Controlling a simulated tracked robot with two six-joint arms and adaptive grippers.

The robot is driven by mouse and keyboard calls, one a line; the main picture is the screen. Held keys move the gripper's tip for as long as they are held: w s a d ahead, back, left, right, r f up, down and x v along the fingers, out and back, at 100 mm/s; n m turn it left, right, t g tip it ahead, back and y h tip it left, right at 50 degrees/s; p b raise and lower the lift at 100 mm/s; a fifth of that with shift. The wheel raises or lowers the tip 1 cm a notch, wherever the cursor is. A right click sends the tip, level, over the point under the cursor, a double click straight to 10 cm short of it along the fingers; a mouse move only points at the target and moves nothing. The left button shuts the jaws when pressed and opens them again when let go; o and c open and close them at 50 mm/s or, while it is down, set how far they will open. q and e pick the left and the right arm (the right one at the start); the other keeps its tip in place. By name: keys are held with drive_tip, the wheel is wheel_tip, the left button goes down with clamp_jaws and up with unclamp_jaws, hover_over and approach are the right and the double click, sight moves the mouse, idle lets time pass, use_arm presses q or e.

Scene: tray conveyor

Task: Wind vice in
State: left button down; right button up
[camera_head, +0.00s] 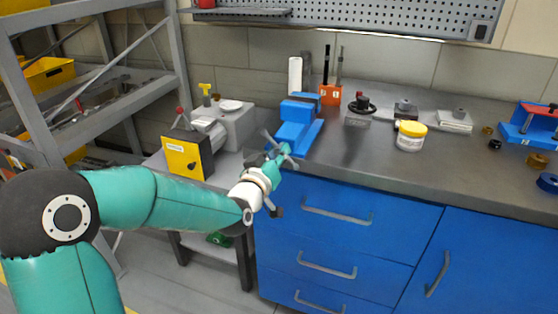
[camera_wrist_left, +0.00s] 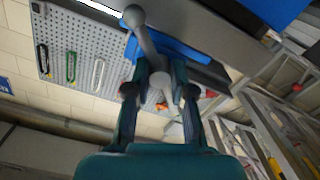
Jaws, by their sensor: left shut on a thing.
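The blue vice (camera_head: 297,122) stands at the front left corner of the grey workbench. Its grey handle (camera_head: 267,137) sticks out at the front, over the bench edge. My left gripper (camera_head: 283,157) is at the front of the vice, shut on the handle. In the left wrist view the handle, a bar with a ball end (camera_wrist_left: 134,16), runs between the two fingers of my left gripper (camera_wrist_left: 160,76). Part of the vice's blue body (camera_wrist_left: 185,48) shows behind it. The fingers and my wrist hide part of the screw. My right gripper is not in view.
Blue drawers (camera_head: 340,235) stand under the bench (camera_head: 370,155). A yellow-fronted machine (camera_head: 186,155) stands left of the vice. An orange holder (camera_head: 331,94), a yellow-lidded tub (camera_head: 410,136) and a second blue vice (camera_head: 530,128) are on the bench. A grey shelf rack is at the left.

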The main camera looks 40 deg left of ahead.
use_arm(q)
drive_tip(key=m+b, duration=0.3)
drive_tip(key=m, duration=0.7)
drive_tip(key=shift+b, duration=0.35)
drive_tip(key=c, duration=1.9)
unclamp_jaws()
drive_tip(key=shift+m, duration=1.7)
drive_tip(key=shift+o, duration=0.2)
drive_tip(key=o, duration=1.4)
